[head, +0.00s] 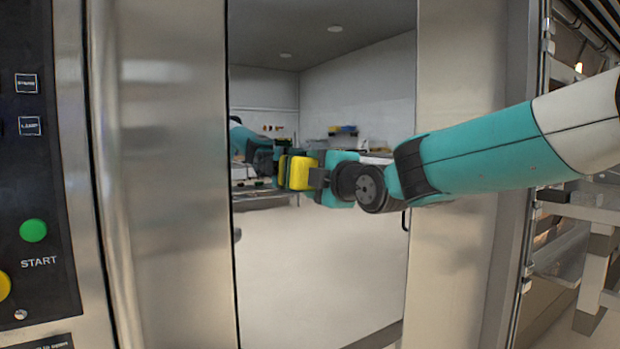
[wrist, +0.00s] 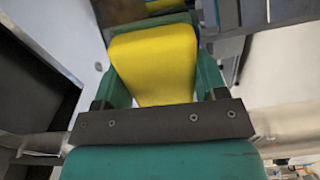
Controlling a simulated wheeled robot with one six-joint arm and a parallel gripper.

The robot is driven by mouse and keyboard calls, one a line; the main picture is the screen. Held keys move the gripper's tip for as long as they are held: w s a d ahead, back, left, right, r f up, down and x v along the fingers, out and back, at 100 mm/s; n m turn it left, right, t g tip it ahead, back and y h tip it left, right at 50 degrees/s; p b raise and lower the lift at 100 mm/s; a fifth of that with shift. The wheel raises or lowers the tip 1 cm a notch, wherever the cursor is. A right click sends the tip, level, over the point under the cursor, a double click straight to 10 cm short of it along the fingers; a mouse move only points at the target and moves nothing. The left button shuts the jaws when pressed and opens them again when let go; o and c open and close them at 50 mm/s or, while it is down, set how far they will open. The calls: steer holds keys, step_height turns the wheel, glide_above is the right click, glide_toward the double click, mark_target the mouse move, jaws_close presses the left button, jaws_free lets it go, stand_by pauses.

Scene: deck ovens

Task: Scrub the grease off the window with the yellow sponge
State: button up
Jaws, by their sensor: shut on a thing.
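The window (head: 322,275) is a tall, mirror-like pane in a steel door in the head view. It reflects the room and my arm. My gripper (head: 303,172) is in front of its upper middle, shut on the yellow sponge (head: 298,173). The sponge's reflection shows just left of it, so the sponge is close to the glass; I cannot tell whether it touches. In the wrist view the sponge (wrist: 153,62) sits between the teal fingers of my gripper (wrist: 155,45). I cannot make out any grease on the visible glass, and my arm hides part of it.
Steel door frame (head: 165,180) borders the window at left, with another steel strip (head: 455,270) at right. A black control panel (head: 35,160) with a green start button (head: 33,230) is at far left. A metal rack (head: 575,240) stands at far right.

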steer(key=w+d+b, duration=0.3)
steer(key=w+d, duration=0.3)
steer(key=d, duration=0.4)
steer(key=shift+w+f, duration=0.15)
steer(key=shift+w, duration=0.25)
stand_by(0.6)
steer(key=shift+b, duration=0.35)
steer(key=shift+s+a+b, duration=0.8)
steer(key=shift+s+a, duration=0.5)
steer(key=shift+a, duration=0.65)
steer(key=shift+s+a+b, duration=0.85)
steer(key=shift+s+a, duration=0.45)
steer(key=shift+a, duration=0.65)
steer(key=shift+s+a+b, duration=0.8)
steer(key=shift+s+a, duration=0.5)
steer(key=shift+a, duration=0.65)
